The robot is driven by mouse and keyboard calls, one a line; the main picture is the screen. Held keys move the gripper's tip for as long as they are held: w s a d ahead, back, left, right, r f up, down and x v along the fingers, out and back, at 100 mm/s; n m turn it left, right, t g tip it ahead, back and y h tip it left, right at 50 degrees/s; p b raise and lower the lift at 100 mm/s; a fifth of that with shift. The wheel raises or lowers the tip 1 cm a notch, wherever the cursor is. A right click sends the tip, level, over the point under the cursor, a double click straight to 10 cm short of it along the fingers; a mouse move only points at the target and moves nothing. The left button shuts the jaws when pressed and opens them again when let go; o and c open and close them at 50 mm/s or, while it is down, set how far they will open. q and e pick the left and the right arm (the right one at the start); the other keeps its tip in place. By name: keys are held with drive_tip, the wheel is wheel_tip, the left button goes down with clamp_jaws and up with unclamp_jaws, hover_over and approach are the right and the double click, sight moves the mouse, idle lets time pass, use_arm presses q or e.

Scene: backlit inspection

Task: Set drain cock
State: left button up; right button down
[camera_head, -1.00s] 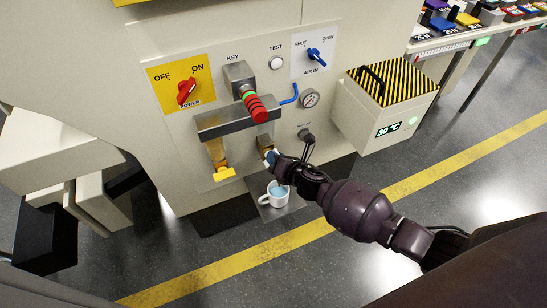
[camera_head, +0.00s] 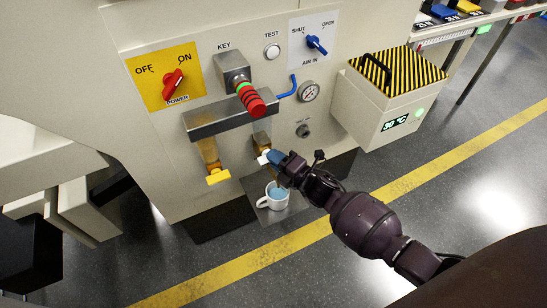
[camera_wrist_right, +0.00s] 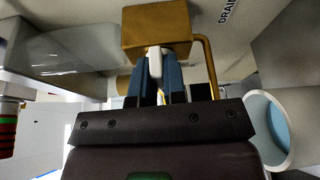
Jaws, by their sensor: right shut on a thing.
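The drain cock is a brass block (camera_head: 262,139) low on the machine's panel, with a white lever (camera_head: 264,158). In the right wrist view the brass block (camera_wrist_right: 157,28) is straight ahead, near the DRAIN label. The white lever (camera_wrist_right: 155,62) stands between the blue fingers of my right gripper (camera_wrist_right: 155,75), which is shut on it. In the head view my right gripper (camera_head: 272,158) reaches the lever from the lower right. My left gripper is out of view.
A white mug (camera_head: 273,198) with blue liquid stands on a plate below the cock. A yellow-handled cock (camera_head: 216,176) is to the left. The red-and-green key cylinder (camera_head: 251,100) juts out above. A striped-lid box (camera_head: 385,100) is at right.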

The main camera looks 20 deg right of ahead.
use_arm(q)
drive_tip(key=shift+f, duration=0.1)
use_arm(e)
drive_tip(key=shift+f+m, duration=0.2)
drive_tip(key=shift+m, duration=0.1)
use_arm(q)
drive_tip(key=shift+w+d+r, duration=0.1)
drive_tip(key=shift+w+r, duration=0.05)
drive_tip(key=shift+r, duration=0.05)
use_arm(e)
drive_tip(key=shift+r+m, duration=0.1)
drive_tip(key=shift+m, duration=0.2)
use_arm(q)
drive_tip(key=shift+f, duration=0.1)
use_arm(e)
drive_tip(key=c, duration=1.2)
unclamp_jaws()
use_arm(q)
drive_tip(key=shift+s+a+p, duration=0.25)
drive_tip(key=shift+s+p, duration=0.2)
drive_tip(key=shift+p, duration=0.3)
use_arm(e)
drive_tip(key=v, duration=1.1)
drive_tip(key=shift+f, duration=0.2)
